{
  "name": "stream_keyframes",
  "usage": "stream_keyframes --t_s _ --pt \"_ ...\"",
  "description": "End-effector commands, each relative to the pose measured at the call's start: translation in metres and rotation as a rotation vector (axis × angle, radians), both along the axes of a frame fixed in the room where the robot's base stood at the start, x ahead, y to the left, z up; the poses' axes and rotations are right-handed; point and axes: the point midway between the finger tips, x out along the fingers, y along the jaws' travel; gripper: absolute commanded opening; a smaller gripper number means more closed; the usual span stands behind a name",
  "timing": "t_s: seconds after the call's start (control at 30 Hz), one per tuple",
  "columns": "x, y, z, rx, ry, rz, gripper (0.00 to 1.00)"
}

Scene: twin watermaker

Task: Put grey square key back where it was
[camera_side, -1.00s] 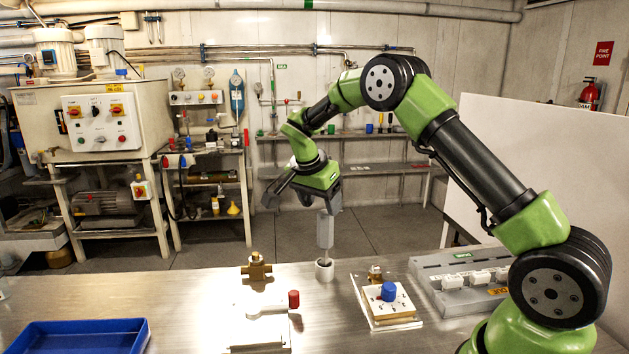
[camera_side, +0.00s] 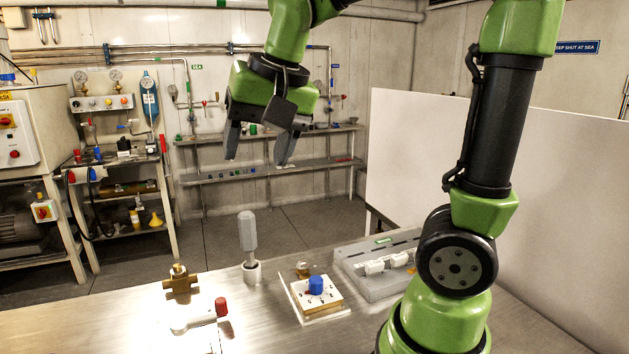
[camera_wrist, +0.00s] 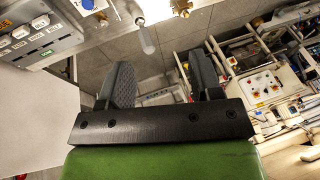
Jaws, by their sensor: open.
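The grey square key (camera_side: 247,232) stands upright with its lower end in a small white round holder (camera_side: 252,271) on the steel bench. It also shows in the wrist view (camera_wrist: 145,36), beyond my fingers. My gripper (camera_side: 257,162) is open and empty, high above the bench and well clear of the key. Both of its fingers show in the wrist view (camera_wrist: 160,66), spread apart with nothing between them. The key's lower tip is hidden inside the holder.
A brass valve fitting (camera_side: 181,286) and a red-ended white handle (camera_side: 200,317) are left of the holder. A white plate with a blue knob (camera_side: 316,285) and a grey box with white switches (camera_side: 375,281) are to its right. A white panel (camera_side: 420,150) stands behind.

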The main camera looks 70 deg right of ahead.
Motion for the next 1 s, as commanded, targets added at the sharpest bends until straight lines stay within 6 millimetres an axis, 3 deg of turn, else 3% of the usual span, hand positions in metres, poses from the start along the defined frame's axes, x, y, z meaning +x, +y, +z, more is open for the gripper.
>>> stream_keyframes --t_s 0.1,0.2,0.33,0.5,1.0 --pt "-0.044 0.020 0.000 0.009 -0.103 0.180 0.59" --pt "-0.071 0.032 -0.007 0.007 -0.176 0.298 0.59" --pt "-0.092 0.040 -0.016 -0.002 -0.244 0.394 0.59" --pt "-0.101 0.044 -0.022 -0.010 -0.274 0.437 0.59" --pt "-0.101 0.044 -0.022 -0.009 -0.274 0.438 0.59"
